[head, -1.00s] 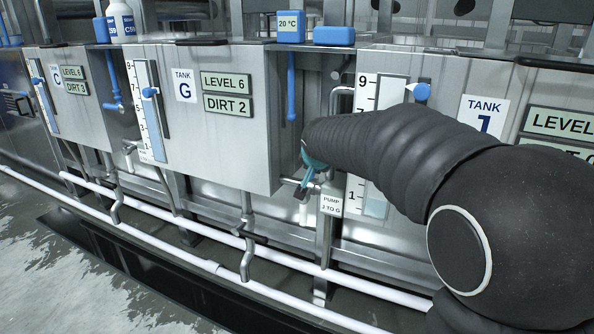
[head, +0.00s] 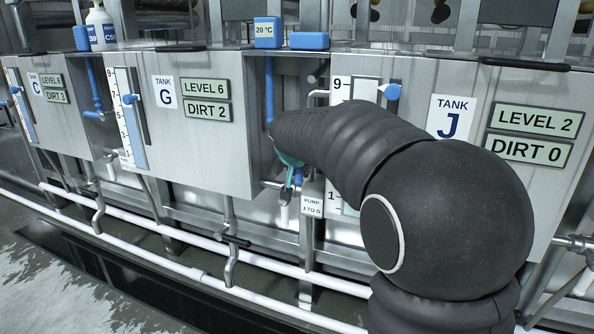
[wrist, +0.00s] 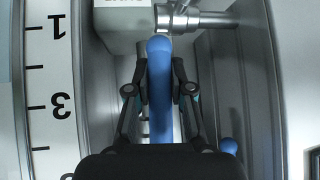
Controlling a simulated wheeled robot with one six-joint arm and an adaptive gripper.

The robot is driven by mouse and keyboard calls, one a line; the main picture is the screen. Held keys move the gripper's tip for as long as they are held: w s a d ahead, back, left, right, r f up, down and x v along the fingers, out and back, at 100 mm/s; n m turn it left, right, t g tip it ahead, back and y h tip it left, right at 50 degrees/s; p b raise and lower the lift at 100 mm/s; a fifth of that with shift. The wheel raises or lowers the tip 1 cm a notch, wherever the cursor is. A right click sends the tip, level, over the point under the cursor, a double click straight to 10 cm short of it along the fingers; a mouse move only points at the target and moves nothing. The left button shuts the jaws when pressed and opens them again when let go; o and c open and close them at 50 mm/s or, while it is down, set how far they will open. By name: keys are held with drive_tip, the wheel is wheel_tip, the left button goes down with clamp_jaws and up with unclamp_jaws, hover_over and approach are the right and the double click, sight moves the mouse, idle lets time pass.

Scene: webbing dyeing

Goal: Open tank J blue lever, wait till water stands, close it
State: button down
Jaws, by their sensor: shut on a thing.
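Tank J (head: 420,200) stands at the right, with panels (head: 535,121) reading LEVEL 2 and DIRT 0. Its gauge (head: 345,90) is partly hidden behind my arm; the water level cannot be read there. My gripper (head: 290,160) is in the gap between tanks G and J, mostly hidden by my arm in the head view. In the wrist view my gripper (wrist: 158,88) is shut on a blue lever (wrist: 158,60), one finger on each side. The lever runs toward a metal valve pipe (wrist: 200,18).
Tank G (head: 215,150) is left of the gap, reading LEVEL 6 and DIRT 2. A blue pipe (head: 268,90) hangs in the gap. A "PUMP J TO G" sign (head: 312,203) is close below my gripper. White pipes (head: 160,250) run along the front, above the floor.

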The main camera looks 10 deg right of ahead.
drive_tip(key=c, duration=1)
unclamp_jaws()
drive_tip(key=shift+a+f, duration=0.15)
drive_tip(key=v, duration=1.2)
